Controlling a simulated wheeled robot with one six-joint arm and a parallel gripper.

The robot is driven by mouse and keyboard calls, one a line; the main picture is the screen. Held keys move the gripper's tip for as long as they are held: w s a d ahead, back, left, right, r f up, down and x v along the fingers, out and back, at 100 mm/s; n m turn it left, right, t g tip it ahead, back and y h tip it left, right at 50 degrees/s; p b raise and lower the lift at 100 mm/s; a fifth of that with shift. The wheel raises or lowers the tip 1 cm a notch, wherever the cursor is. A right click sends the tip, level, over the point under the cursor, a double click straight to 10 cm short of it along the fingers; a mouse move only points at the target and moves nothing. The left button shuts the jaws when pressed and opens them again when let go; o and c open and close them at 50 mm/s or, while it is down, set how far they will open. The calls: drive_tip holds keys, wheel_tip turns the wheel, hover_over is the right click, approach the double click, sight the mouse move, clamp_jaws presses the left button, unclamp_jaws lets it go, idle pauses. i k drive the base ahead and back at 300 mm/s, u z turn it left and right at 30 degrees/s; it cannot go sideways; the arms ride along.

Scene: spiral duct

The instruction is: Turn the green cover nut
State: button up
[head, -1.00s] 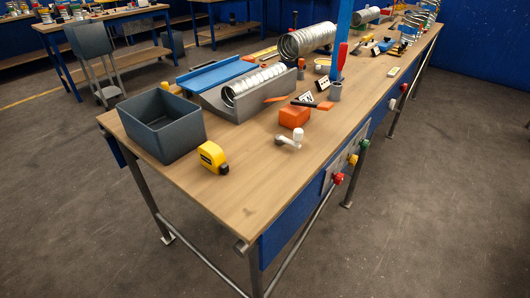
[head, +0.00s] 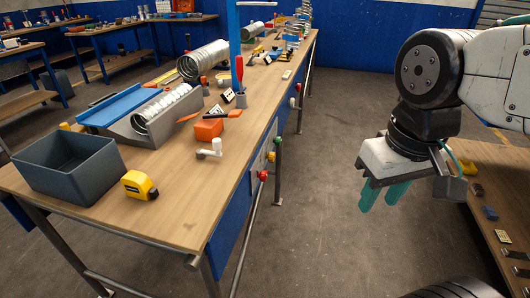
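A small green knob-like piece (head: 277,141), which looks like the green cover nut, sits on the side panel under the right edge of the workbench (head: 190,215). It is small in the head view and its shape is hard to make out. A yellow piece (head: 271,156) and a red piece (head: 263,175) are beside it on the same panel. My gripper (head: 381,200) hangs over the aisle floor right of the bench, its teal fingers pointing down. The fingers are apart with nothing seen between them. It is well clear of the green piece.
On the bench are a grey bin (head: 70,170), a yellow tape measure (head: 139,185), an orange block (head: 208,129), a white crank handle (head: 211,149) and a spiral duct (head: 165,108). Another wooden table (head: 490,190) stands at the right. The aisle floor between is clear.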

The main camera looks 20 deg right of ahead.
sight(277, 140)
drive_tip(key=k, duration=0.6)
drive_tip(key=z, duration=0.7)
drive_tip(key=i, duration=1.6)
drive_tip(key=u, duration=0.9)
